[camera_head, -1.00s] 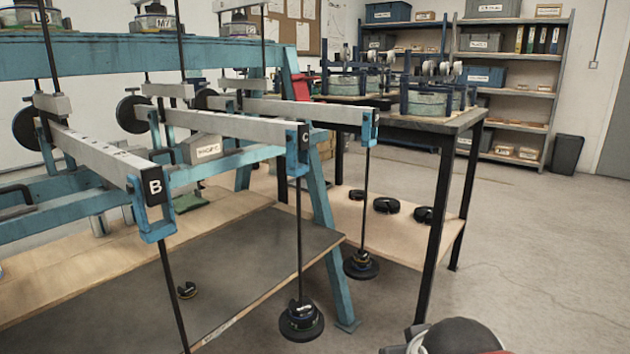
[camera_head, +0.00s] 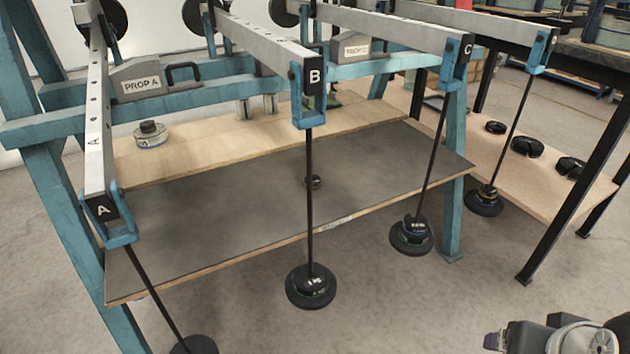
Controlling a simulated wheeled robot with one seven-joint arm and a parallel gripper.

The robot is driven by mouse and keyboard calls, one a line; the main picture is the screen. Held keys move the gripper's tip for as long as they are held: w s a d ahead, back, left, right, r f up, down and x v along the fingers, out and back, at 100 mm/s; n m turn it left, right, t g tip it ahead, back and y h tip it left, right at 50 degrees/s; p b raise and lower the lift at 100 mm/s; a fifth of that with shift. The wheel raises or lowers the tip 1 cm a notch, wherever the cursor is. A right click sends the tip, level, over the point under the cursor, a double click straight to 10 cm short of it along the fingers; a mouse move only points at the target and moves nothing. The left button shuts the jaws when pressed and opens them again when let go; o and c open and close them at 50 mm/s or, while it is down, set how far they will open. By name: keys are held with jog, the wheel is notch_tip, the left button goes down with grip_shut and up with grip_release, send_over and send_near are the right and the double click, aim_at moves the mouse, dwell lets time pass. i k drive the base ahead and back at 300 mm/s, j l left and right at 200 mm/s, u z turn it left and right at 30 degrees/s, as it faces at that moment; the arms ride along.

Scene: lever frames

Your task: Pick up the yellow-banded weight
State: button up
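Dark weight stacks hang at lever B (camera_head: 311,286), lever C (camera_head: 411,235) and the lever farther right (camera_head: 484,201). Thin coloured bands show on some, but their colours are hard to tell. A part of my arm shows at the bottom right, well apart from the weights. My gripper's fingers cannot be made out.
The blue frame (camera_head: 452,170) and the hanging rods stand in front of the shelf. A grey weight (camera_head: 150,136) sits on the wooden board. Several black weights (camera_head: 527,147) lie on the right table's lower shelf. Bare floor is free in front.

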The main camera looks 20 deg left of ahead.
aim_at(316, 180)
jog(key=j+z, duration=0.15)
jog(key=j, duration=0.3)
jog(key=k+j+z, duration=0.2)
jog(key=j, duration=0.25)
jog(key=j+z, duration=0.15)
jog(key=j, duration=0.3)
jog(key=k, duration=0.05)
